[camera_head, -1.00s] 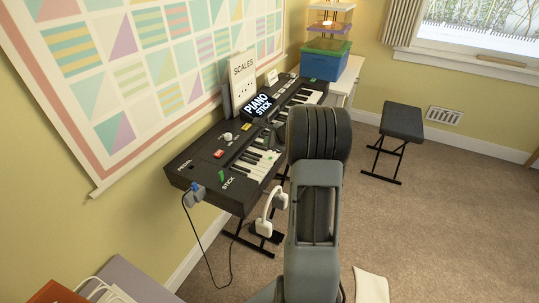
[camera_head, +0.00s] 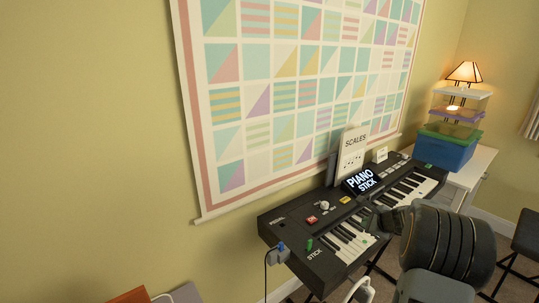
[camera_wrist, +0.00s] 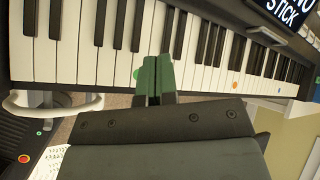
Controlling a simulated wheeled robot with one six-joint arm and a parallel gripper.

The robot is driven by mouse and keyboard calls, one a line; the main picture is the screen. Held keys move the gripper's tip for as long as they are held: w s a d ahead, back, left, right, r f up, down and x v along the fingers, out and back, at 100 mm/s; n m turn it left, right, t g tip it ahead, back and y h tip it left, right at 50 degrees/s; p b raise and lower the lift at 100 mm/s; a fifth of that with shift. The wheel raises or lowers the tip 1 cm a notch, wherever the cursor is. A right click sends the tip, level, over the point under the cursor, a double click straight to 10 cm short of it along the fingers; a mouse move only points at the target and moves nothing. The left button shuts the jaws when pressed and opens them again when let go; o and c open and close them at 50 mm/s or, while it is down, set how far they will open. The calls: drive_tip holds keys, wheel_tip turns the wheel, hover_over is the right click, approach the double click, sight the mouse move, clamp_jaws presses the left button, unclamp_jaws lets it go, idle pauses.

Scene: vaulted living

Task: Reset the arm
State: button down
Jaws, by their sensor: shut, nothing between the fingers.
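My gripper (camera_wrist: 158,72) is shut and empty in the wrist view, its two dark green fingers pressed together over the white and black keys. In the head view my gripper (camera_head: 374,216) is a small dark shape over the keyboard's keys, partly hidden behind my thick dark arm joint. The black keyboard (camera_head: 286,228) stands along the wall with a lit "PIANO STICK" screen (camera_head: 364,181). I cannot tell whether the fingers touch the keys.
A "SCALES" card (camera_head: 353,150) stands behind the keyboard. A blue bin (camera_head: 447,152) and a lit lamp (camera_head: 465,73) are at the far right. A dark stool (camera_head: 527,232) is at the right edge. A white handle-like loop (camera_wrist: 52,106) lies below the keyboard's left part.

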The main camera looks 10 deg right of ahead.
drive_tip(key=s+a+f+n, duration=0.1)
drive_tip(key=s+a+f+n+g+y, duration=0.1)
drive_tip(key=s+f+n, duration=0.1)
drive_tip(key=shift+s+a+g, duration=0.1)
drive_tip(key=shift+a+g, duration=0.05)
drive_tip(key=shift+g, duration=0.15)
drive_tip(key=s+a+r+n+g, duration=0.1)
drive_tip(key=s+a+n, duration=0.1)
drive_tip(key=s+a+r+n+g+p, duration=0.1)
drive_tip(key=a+n, duration=0.1)
drive_tip(key=s+a+n, duration=0.2)
drive_tip(key=shift+s+a+r+g+y+p, duration=0.3)
drive_tip(key=shift+s+a+r+g+p, duration=0.05)
drive_tip(key=shift+r+g, duration=0.05)
drive_tip(key=s+a+r+n+g+h+p, duration=0.1)
drive_tip(key=s+a+r+n+h+p, duration=0.2)
drive_tip(key=s+a+r+n+p, duration=0.5)
drive_tip(key=s+a+r+n, duration=0.7)
drive_tip(key=s+a+r, duration=0.1)
drive_tip(key=a+r, duration=0.1)
drive_tip(key=shift+a+r+n, duration=0.2)
drive_tip(key=shift+a+n, duration=0.1)
drive_tip(key=shift+n, duration=0.1)
drive_tip(key=shift+a, duration=0.1)
